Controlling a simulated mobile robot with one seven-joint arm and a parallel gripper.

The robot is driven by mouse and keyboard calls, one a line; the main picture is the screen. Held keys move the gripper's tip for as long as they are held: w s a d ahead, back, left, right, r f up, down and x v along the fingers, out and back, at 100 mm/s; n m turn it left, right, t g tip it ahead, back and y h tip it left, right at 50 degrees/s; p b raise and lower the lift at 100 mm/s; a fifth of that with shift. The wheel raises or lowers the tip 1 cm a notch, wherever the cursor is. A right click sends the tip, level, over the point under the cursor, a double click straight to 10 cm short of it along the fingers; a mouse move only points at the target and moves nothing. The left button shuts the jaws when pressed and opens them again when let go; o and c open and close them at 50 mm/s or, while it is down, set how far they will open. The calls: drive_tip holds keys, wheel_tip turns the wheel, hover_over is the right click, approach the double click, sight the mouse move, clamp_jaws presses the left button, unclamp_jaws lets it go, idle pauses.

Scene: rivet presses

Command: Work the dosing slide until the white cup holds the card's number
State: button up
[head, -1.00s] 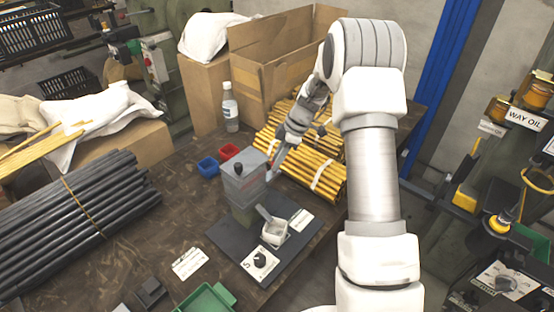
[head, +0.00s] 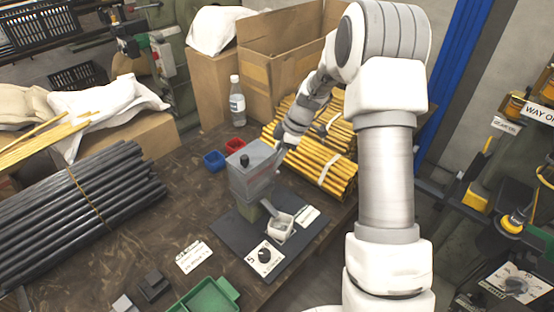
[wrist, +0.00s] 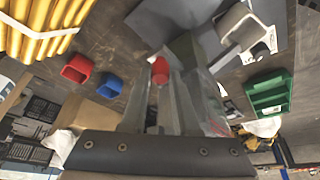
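The grey dosing box (head: 254,168) with a black knob on top stands on a post over a dark base plate (head: 232,232). The small white cup (head: 280,226) sits on the plate below a slanted chute; its contents are too small to tell. The cup also shows there (wrist: 240,25).
Blue (head: 214,161) and red (head: 235,147) bins stand behind the box. Bundled yellow rods (head: 322,170) lie right of my gripper, dark rods (head: 75,215) at left. A green tray (head: 208,297) lies at the front.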

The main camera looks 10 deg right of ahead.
drive_tip(key=o, duration=0.5)
drive_tip(key=shift+s+a, duration=0.15)
drive_tip(key=shift+a, duration=0.1)
drive_tip(key=shift+c, duration=0.2)
drive_tip(key=p+v, duration=0.1)
drive_tip(key=v, duration=1.6)
drive_tip(key=shift+d+r+p, duration=0.15)
drive_tip(key=shift+r+p, duration=0.1)
drive_tip(key=shift+p, duration=0.15)
